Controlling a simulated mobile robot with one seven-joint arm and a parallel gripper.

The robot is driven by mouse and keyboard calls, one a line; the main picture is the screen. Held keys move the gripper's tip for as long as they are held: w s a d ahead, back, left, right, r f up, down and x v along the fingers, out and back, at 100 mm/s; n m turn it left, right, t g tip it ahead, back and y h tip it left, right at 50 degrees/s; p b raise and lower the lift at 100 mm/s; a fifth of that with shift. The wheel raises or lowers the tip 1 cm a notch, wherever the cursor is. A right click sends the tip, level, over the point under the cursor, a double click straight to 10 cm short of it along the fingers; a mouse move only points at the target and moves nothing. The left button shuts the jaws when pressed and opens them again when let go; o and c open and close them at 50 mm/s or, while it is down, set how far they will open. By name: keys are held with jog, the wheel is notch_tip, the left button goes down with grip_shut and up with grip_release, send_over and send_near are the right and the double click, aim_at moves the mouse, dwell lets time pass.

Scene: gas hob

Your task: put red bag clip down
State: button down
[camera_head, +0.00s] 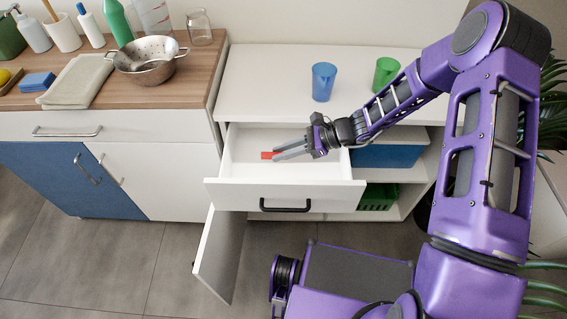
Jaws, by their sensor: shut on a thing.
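The red bag clip (267,155) is a small red piece at the tips of my gripper (276,153). My gripper is shut on it and reaches in from the right over the open white drawer (240,190). The clip shows against the drawer's inside, towards its middle left. I cannot tell whether the clip touches the drawer floor or is held a little above it. Part of the clip is hidden by the grey fingers. The rest of the drawer that I can see looks empty.
A blue cup (323,82) and a green cup (386,73) stand on the white counter (262,85) behind the drawer. A cabinet door (219,255) hangs open below. A metal colander (148,62) sits on the wooden worktop at left. A blue bin (393,156) is on the shelf right.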

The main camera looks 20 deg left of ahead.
jog(key=shift+f+b, duration=0.4)
jog(key=shift+f, duration=2.05)
jog(key=shift+f+b, duration=0.5)
jog(key=shift+f, duration=0.15)
jog(key=c, duration=0.8)
grip_release()
jog(key=shift+r, duration=0.15)
jog(key=shift+r+p, duration=0.3)
jog(key=shift+p, duration=0.05)
jog(key=p+v, duration=0.1)
jog(key=v, duration=1.1)
jog(key=shift+r+p, duration=0.2)
jog(key=shift+p, duration=0.2)
